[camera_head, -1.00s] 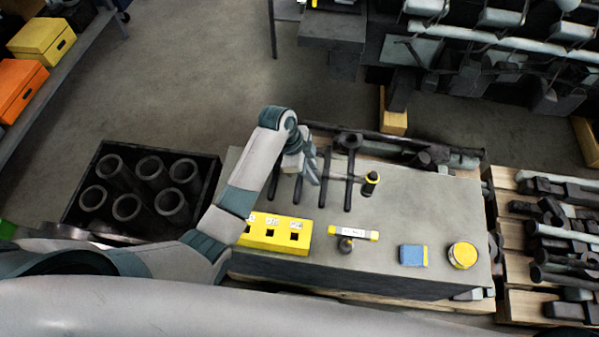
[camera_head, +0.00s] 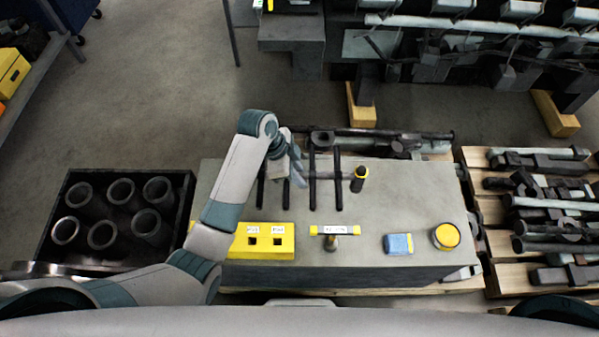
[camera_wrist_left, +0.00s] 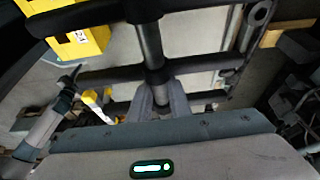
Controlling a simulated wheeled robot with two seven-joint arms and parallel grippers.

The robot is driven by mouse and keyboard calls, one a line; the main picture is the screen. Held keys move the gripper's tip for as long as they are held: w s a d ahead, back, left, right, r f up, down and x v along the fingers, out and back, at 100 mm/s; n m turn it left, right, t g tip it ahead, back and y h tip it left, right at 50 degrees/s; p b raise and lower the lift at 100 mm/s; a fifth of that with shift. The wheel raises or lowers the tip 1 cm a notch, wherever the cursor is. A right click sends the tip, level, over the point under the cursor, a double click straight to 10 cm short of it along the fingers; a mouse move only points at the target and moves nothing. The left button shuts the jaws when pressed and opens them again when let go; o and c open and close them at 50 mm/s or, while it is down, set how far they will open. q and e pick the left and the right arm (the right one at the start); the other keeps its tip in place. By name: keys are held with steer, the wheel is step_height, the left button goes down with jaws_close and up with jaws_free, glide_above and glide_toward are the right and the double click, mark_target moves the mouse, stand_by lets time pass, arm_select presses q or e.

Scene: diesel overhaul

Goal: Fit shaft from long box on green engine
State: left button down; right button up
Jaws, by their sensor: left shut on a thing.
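My left gripper (camera_head: 296,170) hangs over the back left of a grey worktop (camera_head: 410,200), among dark bars (camera_head: 338,185) lying there. In the left wrist view its fingers (camera_wrist_left: 162,98) are shut on a dark grey cylindrical rod (camera_wrist_left: 151,48), whose far end shows a black collar and passes by the black bars. I cannot tell whether the rod touches the bars. I cannot make out which thing is the long box, nor a green engine. My right gripper is not in view.
A yellow block with labelled square holes (camera_head: 265,241), a labelled yellow-ended bar (camera_head: 335,230), a blue block (camera_head: 398,244) and a yellow-rimmed round tin (camera_head: 446,236) stand on the worktop. A black crate (camera_head: 182,200) with several tubes is left; a pallet of metal parts (camera_head: 507,287) is right.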

arm_select(q)
steer(key=shift+w+r, duration=0.1)
steer(key=shift+r, duration=0.1)
steer(key=w+a+r+n, duration=0.1)
steer(key=w+r, duration=0.1)
steer(key=r, duration=0.1)
steer(key=w+a+r+n+t, duration=0.1)
steer(key=w+r, duration=0.1)
steer(key=r, duration=0.1)
steer(key=w+a+r+n, duration=0.1)
steer(key=r+n, duration=0.1)
steer(key=r, duration=0.1)
steer(key=shift+w+a+r+t, duration=0.2)
steer(key=shift+w+a+t, duration=0.1)
steer(key=shift+w+a, duration=0.1)
steer(key=s+a+r+n+t+y+b, duration=0.2)
steer(key=s+a+r+n+t+y, duration=0.1)
steer(key=a+r+n, duration=1.1)
steer(key=shift+s+a+r+y, duration=0.3)
steer(key=shift+a+r+y, duration=0.5)
steer(key=shift+r, duration=1.55)
steer(key=shift+a, duration=0.15)
